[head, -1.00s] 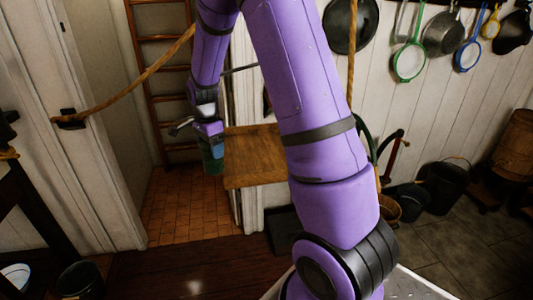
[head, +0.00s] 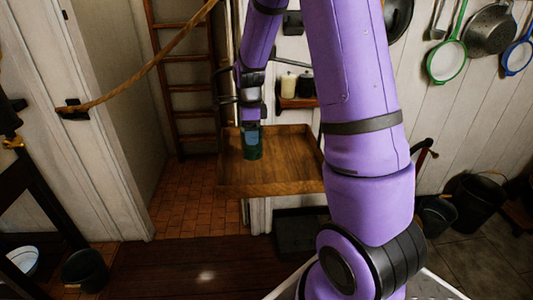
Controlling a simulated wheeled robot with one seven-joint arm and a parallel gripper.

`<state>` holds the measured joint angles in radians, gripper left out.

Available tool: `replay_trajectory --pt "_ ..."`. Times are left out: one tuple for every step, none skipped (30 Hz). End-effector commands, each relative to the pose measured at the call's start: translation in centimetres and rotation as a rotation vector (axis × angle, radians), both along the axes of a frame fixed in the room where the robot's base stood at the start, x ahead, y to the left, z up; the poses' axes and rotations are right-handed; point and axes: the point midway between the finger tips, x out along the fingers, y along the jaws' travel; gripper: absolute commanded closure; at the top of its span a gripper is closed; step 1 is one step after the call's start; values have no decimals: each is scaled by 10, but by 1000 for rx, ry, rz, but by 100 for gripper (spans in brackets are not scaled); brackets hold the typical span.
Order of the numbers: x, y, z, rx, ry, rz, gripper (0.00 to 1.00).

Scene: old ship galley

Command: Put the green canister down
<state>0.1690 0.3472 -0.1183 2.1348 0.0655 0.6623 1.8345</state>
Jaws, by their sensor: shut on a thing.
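The dark green canister (head: 252,149) is upright at the left part of a wooden tray-like table (head: 290,160) with a raised rim. My gripper (head: 251,128) is above it, pointing down, and is shut on its upper part. The canister's base seems to be at or very near the wooden surface; I cannot tell whether it touches. My purple arm covers the right part of the table.
A small wall shelf (head: 297,103) with a pale candle-like jar (head: 289,86) and a dark jar (head: 306,84) is behind the table. A rope (head: 140,75) hangs across the doorway at left. A ladder (head: 185,75) stands behind. The table's middle is clear.

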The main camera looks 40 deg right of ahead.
Motion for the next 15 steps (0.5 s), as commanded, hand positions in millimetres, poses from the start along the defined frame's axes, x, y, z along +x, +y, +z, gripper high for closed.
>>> replay_trajectory --pt "-1 0 -10 1 3 0 64" --pt "-1 0 -16 1 4 0 64" --pt "0 0 -23 1 4 0 64" --pt "-1 0 -28 1 4 0 64" --pt "-1 0 -32 1 3 0 64" --pt "-1 0 -37 1 3 0 64" --pt "-1 0 -40 1 3 0 64" --pt "0 0 -42 0 2 1 64" --pt "0 0 -44 0 0 1 64" --pt "0 0 -45 0 0 1 64" --pt "0 0 -47 0 0 2 64" --pt "0 0 -49 1 1 2 64" --pt "0 0 -51 1 1 2 64" --pt "0 0 -54 1 2 1 64" --pt "0 0 -58 1 2 1 64"
